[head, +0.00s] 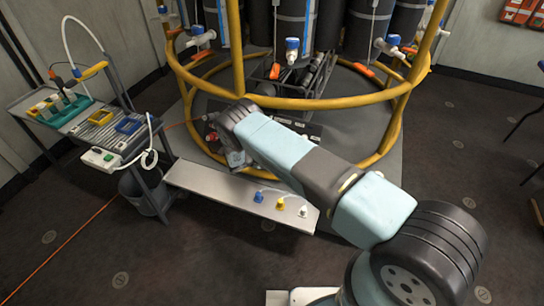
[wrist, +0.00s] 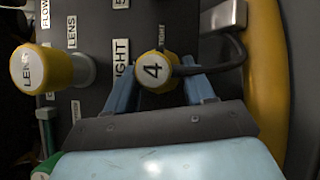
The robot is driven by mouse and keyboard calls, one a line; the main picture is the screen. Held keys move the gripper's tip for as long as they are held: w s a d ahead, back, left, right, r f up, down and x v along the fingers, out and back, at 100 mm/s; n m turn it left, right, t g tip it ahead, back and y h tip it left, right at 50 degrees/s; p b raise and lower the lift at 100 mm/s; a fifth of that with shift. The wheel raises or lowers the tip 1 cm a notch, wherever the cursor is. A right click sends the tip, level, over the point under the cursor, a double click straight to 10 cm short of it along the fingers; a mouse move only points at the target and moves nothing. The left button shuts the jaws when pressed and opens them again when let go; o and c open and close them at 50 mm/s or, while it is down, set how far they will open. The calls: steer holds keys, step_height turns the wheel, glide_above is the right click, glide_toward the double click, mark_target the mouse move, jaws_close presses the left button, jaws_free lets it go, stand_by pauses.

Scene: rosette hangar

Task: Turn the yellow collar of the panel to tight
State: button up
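The yellow collar (wrist: 156,88) shows in the middle of the wrist view, around a pale cap marked 4, with a dark cable leading right. My gripper (wrist: 160,72) has its two blue fingers on either side of the collar, with their tips close to it. Whether the fingers press on it cannot be told. The dark panel (wrist: 100,60) bears white labels, one large one ending in IGHT and a small one by the collar reading TIGHT. In the head view my gripper (head: 235,158) is low at the rosette's base, and my arm hides the collar.
A yellow knob (wrist: 45,70) marked LENS stands left of my gripper. A yellow rail (wrist: 265,80) runs close on the right. Yellow hoops (head: 300,103) surround the rosette. A grey bench (head: 215,188) with small blue, yellow and white fittings and a cart (head: 85,125) stand left.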

steer(key=o, duration=0.4)
steer(key=shift+s+d+f, duration=0.1)
steer(key=shift+d, duration=0.05)
steer(key=shift+o, duration=0.2)
steer(key=v, duration=1.3)
steer(key=shift+a, duration=0.3)
steer(key=shift+s, duration=0.2)
